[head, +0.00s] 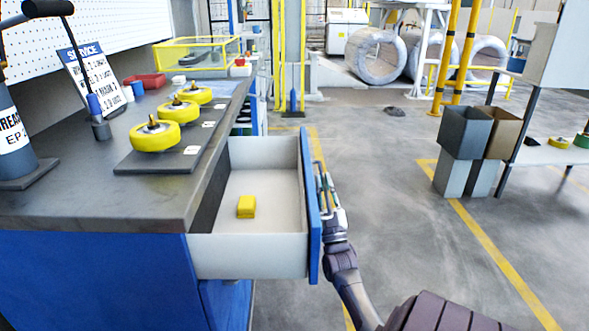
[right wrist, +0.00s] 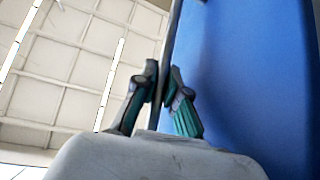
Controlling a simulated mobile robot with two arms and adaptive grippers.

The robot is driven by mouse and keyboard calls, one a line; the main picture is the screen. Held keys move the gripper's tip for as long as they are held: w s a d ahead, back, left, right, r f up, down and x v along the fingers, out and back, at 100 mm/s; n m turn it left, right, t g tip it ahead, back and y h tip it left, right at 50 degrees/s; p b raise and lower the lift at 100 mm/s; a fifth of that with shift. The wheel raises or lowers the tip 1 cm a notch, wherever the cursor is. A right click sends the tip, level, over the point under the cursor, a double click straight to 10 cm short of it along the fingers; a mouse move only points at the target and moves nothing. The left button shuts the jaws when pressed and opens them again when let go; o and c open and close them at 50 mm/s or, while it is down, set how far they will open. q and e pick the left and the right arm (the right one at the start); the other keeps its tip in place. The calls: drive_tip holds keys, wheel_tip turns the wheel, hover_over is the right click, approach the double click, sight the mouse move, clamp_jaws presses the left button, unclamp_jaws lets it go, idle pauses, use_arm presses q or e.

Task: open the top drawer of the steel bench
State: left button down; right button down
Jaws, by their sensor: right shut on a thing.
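The steel bench (head: 130,218) stands at the left with a dark top and blue front. Its top drawer (head: 270,255) is pulled out, with white inner walls and a blue front panel (head: 314,225). A small yellow block (head: 246,207) lies inside on the drawer floor. My right gripper (head: 325,190) is at the outer face of the drawer front, shut on the drawer's handle, which the fingers mostly hide. In the right wrist view the fingers (right wrist: 163,85) close around a dark bar beside the blue panel (right wrist: 245,80). My left gripper is not in view.
The floor between is clear.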

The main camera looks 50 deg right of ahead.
drive_tip(key=s+d, duration=0.5)
drive_tip(key=s, duration=0.1)
drive_tip(key=shift+s, duration=0.15)
drive_tip(key=shift+f, duration=0.1)
drive_tip(key=c, duration=1.5)
unclamp_jaws()
drive_tip(key=v, duration=1.2)
drive_tip(key=shift+a, duration=0.1)
